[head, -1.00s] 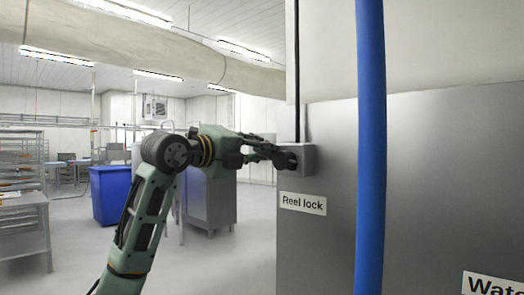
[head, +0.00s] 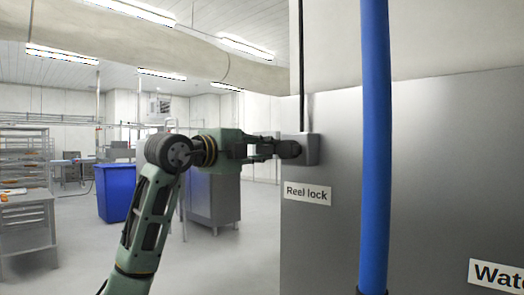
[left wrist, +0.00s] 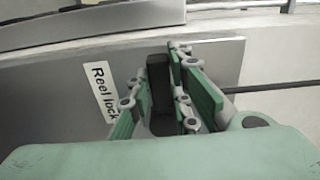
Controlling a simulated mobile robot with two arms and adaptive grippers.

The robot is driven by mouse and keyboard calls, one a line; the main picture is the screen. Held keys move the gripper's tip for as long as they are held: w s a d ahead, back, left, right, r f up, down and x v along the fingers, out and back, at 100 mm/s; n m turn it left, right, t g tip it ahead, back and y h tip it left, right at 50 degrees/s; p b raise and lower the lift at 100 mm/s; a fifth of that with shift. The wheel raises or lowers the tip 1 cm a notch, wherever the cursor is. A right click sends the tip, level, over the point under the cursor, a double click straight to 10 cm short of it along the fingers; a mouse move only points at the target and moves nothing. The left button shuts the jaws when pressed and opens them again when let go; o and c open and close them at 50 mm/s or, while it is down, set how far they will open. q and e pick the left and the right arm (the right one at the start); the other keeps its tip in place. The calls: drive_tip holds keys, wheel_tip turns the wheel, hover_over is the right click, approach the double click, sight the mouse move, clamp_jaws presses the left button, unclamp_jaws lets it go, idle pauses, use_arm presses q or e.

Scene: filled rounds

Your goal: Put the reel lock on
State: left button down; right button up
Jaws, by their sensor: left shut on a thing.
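The reel lock is a small grey box (head: 312,149) on the steel panel, with a dark knob (head: 290,149) on its left side. The "Reel lock" label (head: 307,193) is just below it, and also shows in the left wrist view (left wrist: 103,92). My left gripper (head: 278,150) reaches in from the left, level, and is shut on the knob. In the left wrist view the dark knob (left wrist: 158,82) stands between the green-padded fingers. Which position the lock is in cannot be told. My right gripper is not in view.
A thick blue hose (head: 375,150) hangs in front of the steel panel (head: 430,180), right of the lock. A label reading "Wat..." (head: 497,276) is at lower right. A blue bin (head: 116,192) and grey cabinet (head: 213,200) stand behind my arm. The floor at left is open.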

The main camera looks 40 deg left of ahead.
use_arm(q)
drive_tip(key=shift+f, duration=0.1)
drive_tip(key=c, duration=1.6)
unclamp_jaws()
drive_tip(key=shift+a, duration=0.1)
drive_tip(key=s, duration=0.8)
drive_tip(key=s+a, duration=0.1)
drive_tip(key=s, duration=0.3)
